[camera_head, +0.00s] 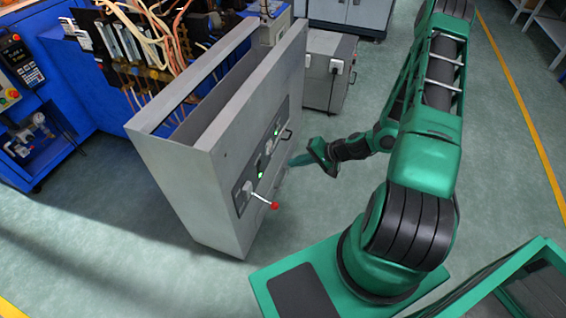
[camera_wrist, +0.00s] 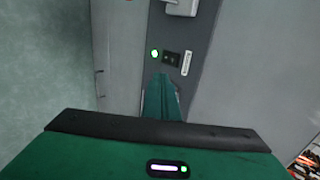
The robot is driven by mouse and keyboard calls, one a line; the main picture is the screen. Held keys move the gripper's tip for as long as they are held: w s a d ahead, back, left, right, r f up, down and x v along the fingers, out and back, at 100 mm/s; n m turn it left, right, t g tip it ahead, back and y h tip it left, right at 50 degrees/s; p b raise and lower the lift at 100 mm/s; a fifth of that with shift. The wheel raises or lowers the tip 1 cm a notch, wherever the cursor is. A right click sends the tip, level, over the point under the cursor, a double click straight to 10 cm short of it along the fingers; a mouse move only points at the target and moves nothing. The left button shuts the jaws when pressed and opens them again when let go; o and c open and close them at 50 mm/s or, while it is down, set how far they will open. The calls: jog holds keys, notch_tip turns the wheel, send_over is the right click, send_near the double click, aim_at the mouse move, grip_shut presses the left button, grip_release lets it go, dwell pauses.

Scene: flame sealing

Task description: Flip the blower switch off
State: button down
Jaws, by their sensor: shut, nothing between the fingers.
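The grey cabinet (camera_head: 185,185) carries a dark control panel (camera_head: 240,196) on its side face. A small black switch (camera_wrist: 172,58) sits on the panel between a lit green lamp (camera_wrist: 154,53) and a white label (camera_wrist: 186,63). The label is too small to read, so I cannot tell whether this is the blower switch. In the head view, green lamps show at the upper part (camera_head: 276,132) and middle (camera_head: 261,163) of the panel. My gripper (camera_head: 293,161) is shut and empty, its fingers pointing at the panel. In the wrist view, the fingertips (camera_wrist: 163,80) appear just below the switch; contact cannot be told.
A lever with a red knob (camera_head: 275,206) sticks out from the lower panel, near my gripper. A grey box (camera_head: 327,70) stands behind. A blue machine (camera_head: 60,75) with cables is at left.

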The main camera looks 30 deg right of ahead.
aim_at(260, 167)
jog(key=w+a+r+x, duration=0.1)
jog(key=r+x, duration=0.1)
jog(key=x, duration=0.9)
jog(key=shift+w+a, duration=0.35)
jog(key=shift+a, duration=0.05)
jog(key=shift+f, duration=0.15)
